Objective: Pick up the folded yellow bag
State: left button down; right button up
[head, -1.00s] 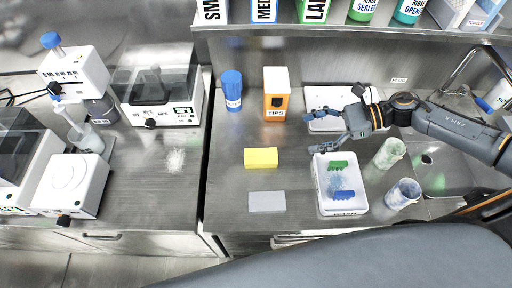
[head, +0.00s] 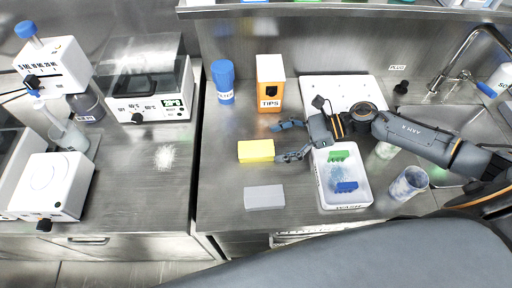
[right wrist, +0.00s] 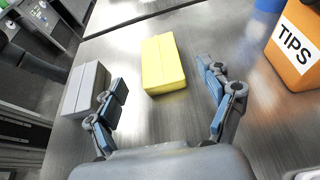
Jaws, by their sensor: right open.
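The folded yellow bag (head: 256,151) lies on the steel counter as a flat yellow block. In the right wrist view the yellow bag (right wrist: 163,63) is ahead of the fingers, between their lines. My right gripper (head: 285,140) is just to the right of the bag, its two fingers spread toward it. In the right wrist view my right gripper (right wrist: 162,98) is open, with nothing between its fingertips. My left gripper does not show.
A grey block (head: 264,197) lies in front of the bag. The orange tips box (head: 270,84) and blue-capped bottle (head: 223,82) stand behind. A white tray (head: 346,205) with green and blue items is to the right. The counter left of the bag is clear.

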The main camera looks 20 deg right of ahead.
aim_at(259, 148)
jog(key=shift+w+a+f, duration=0.2)
jog(key=shift+a, duration=0.45)
jog(key=p+x, duration=0.1)
jog(key=x, duration=0.3)
jog(key=shift+a+f+p, duration=0.1)
jog(key=shift+a+p, duration=0.15)
jog(key=shift+p, duration=0.05)
jog(key=shift+w+a+f, duration=0.1)
jog(key=shift+a+f, duration=0.15)
jog(key=shift+a, duration=0.15)
jog(key=c, duration=1.1)
